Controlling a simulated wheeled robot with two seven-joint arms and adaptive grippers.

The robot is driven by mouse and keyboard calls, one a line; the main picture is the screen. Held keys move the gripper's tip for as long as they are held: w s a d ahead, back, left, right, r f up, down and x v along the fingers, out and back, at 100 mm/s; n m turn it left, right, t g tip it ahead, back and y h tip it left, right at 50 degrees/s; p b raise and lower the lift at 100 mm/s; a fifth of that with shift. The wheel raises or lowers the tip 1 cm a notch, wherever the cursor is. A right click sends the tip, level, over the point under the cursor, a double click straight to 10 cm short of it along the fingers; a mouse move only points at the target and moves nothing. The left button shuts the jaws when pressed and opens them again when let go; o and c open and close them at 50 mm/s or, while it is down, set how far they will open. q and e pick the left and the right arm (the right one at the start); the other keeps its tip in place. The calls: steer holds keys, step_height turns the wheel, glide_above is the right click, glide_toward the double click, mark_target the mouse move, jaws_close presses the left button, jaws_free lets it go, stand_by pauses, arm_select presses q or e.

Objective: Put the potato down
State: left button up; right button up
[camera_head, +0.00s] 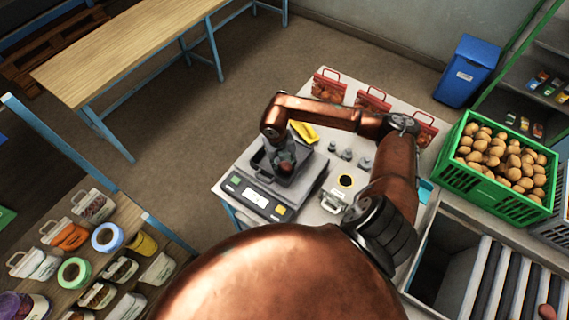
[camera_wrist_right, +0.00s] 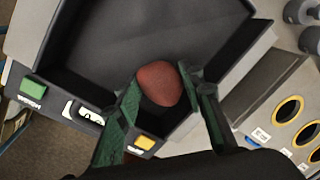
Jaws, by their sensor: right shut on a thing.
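The potato (camera_wrist_right: 158,82) is reddish brown and sits between the green-padded fingers of my right gripper (camera_wrist_right: 162,80) in the right wrist view. The gripper is shut on it. Behind it is the black tray (camera_wrist_right: 185,28) of the scale, with raised side walls. The potato appears over the narrow end of the tray; whether it touches the tray floor I cannot tell. In the head view my right gripper (camera_head: 286,164) points down into the tray on the scale (camera_head: 256,197), and the potato is too small to make out clearly. My left gripper is not in view.
Red-handled bags (camera_head: 328,86) line the bench's back. A green crate of potatoes (camera_head: 506,198) and a roller conveyor (camera_head: 495,285) are at right.

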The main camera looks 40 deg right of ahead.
mark_target(281, 165)
steer(key=shift+f, duration=0.2)
steer(key=o, duration=1.2)
steer(key=shift+r, duration=0.1)
steer(key=shift+r, duration=0.1)
steer(key=shift+w+r, duration=0.1)
steer(key=shift+r, duration=0.15)
step_height(281, 165, up, 12)
steer(key=a+b, duration=0.1)
steer(key=b, duration=0.1)
steer(key=shift+w+a+f, duration=0.15)
steer(key=shift+w+f, duration=0.05)
